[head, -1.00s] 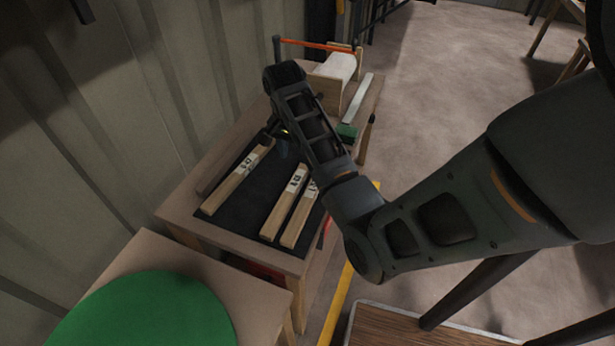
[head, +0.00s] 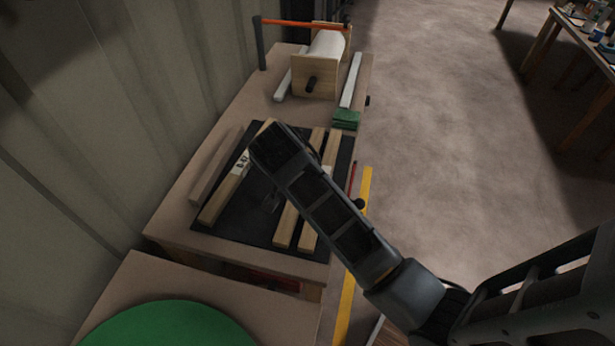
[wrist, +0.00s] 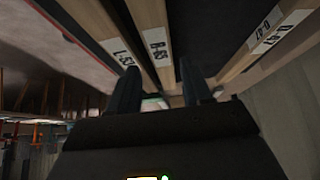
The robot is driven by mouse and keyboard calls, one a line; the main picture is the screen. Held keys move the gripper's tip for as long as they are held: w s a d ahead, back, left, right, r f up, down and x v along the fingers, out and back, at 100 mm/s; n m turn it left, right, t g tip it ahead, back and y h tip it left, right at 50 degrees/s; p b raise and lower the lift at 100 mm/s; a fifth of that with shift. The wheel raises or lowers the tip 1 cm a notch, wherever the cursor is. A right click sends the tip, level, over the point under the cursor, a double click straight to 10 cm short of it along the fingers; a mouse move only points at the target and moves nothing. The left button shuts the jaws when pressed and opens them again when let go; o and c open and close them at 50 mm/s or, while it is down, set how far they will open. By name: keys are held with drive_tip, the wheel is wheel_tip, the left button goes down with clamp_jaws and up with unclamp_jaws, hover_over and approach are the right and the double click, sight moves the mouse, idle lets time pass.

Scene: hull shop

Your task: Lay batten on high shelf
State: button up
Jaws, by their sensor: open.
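Pale wooden battens lie on a black mat (head: 240,222) on the workbench. One labelled batten (head: 225,195) is on the left of the mat; two more, a middle batten (head: 290,218) and a right batten (head: 325,190), lie close together to its right. My arm covers parts of them in the head view. My gripper is mostly hidden there behind the wrist. In the wrist view my gripper (wrist: 160,88) is open, its fingers apart near two labelled battens, one (wrist: 150,22) seen between them. Whether they touch is unclear. No high shelf is recognisable.
A brown strip (head: 215,168) lies left of the mat. A green disc (head: 170,325) is in front. Corrugated wall stands left; floor is open right.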

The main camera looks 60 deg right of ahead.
drive_tip(key=shift+x, duration=2.8)
drive_tip(key=shift+a+f, duration=0.1)
drive_tip(key=shift+a, duration=0.15)
drive_tip(key=shift+c, duration=0.4)
clamp_jaws()
